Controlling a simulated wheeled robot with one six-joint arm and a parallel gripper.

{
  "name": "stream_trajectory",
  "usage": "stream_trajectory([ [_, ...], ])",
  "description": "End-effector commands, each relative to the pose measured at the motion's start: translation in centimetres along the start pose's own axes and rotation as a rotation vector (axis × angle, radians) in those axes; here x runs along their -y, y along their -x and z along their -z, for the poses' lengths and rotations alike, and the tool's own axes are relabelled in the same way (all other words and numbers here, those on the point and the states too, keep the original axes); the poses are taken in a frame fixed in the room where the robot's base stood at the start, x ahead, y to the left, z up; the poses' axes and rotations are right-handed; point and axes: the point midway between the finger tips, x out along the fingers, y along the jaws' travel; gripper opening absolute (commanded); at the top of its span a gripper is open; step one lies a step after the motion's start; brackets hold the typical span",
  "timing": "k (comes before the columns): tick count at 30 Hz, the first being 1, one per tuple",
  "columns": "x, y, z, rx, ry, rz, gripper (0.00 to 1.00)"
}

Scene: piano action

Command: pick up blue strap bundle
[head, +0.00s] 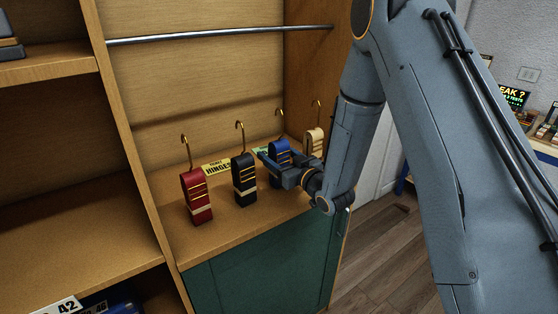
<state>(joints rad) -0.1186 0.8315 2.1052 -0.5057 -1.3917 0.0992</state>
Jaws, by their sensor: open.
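The blue strap bundle (279,149) stands upright on the wooden shelf, third from the left in a row of strap bundles, with a gold hook rising from its top. My gripper (273,165) is open in front of it, with the fingers reaching toward its lower part. The gripper hides the bundle's lower portion. I cannot tell whether the fingers touch it or whether it lies between them.
A red bundle (196,196) and a black bundle (243,179) stand to the left, and a cream bundle (314,142) stands close on the right. A metal rail (220,35) crosses above. A yellow label (217,167) lies behind. Green cabinet doors (255,262) are below the shelf.

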Motion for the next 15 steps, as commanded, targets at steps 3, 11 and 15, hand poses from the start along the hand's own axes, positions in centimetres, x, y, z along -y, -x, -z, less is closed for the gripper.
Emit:
stream_trajectory([
  [3, 0.1, -1.6, 0.1, 0.0, 0.001, 0.001, 0.61],
  [11, 0.0, -2.5, 0.0, 0.001, 0.0, -0.001, 0.61],
  [15, 0.0, -2.5, 0.0, 0.001, 0.0, -0.001, 0.54],
])
